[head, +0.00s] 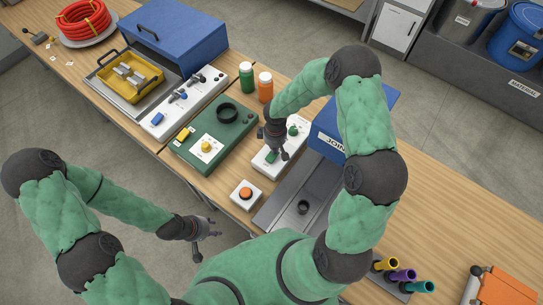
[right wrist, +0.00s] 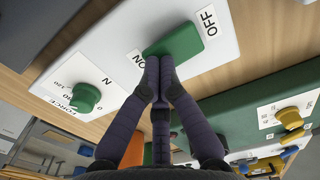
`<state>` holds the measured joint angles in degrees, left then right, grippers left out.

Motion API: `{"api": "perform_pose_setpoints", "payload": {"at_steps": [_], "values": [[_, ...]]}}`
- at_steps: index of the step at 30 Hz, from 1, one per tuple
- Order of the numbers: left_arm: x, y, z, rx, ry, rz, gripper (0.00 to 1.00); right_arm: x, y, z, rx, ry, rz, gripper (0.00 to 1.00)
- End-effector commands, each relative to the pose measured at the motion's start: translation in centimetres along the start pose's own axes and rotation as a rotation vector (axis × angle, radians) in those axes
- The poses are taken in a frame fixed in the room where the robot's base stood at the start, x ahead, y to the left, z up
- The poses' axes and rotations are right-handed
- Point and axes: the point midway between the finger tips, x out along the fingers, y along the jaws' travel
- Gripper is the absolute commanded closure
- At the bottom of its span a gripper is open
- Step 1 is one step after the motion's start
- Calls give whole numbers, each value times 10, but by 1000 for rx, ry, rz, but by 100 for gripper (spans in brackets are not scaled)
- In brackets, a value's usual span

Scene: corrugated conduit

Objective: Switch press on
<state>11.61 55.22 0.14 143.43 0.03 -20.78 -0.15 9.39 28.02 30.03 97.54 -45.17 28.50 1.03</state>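The press's white control panel (head: 268,163) sits on the bench beside a blue housing marked "JOIN" (head: 327,137). Its green rocker switch (right wrist: 174,52) lies between the printed words ON and OFF in the right wrist view. My right gripper (right wrist: 158,66) has its fingertips together at the ON end of the switch, touching it or very close; contact is hard to tell. In the head view the right gripper (head: 281,155) points down over the panel and partly hides it. My left gripper (head: 210,233) is empty, fingers apart, in front of the bench edge.
A green FORCE knob (right wrist: 85,97) is on the same panel. A dark green box (head: 226,146) with a black ring stands to the left, with a small white box with an orange button (head: 246,194) in front. Green (head: 246,77) and orange (head: 265,86) bottles stand behind.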

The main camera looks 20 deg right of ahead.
Motion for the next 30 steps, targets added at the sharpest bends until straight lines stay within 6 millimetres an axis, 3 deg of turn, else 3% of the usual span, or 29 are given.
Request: {"api": "perform_pose_setpoints", "payload": {"at_steps": [17,30], "values": [[5,-2,0,0,0,0,60,6,-1,1,0,-1,-2,100],[-12,4,0,0,0,0,60,-22,-1,0,0,-1,-1,100]]}}
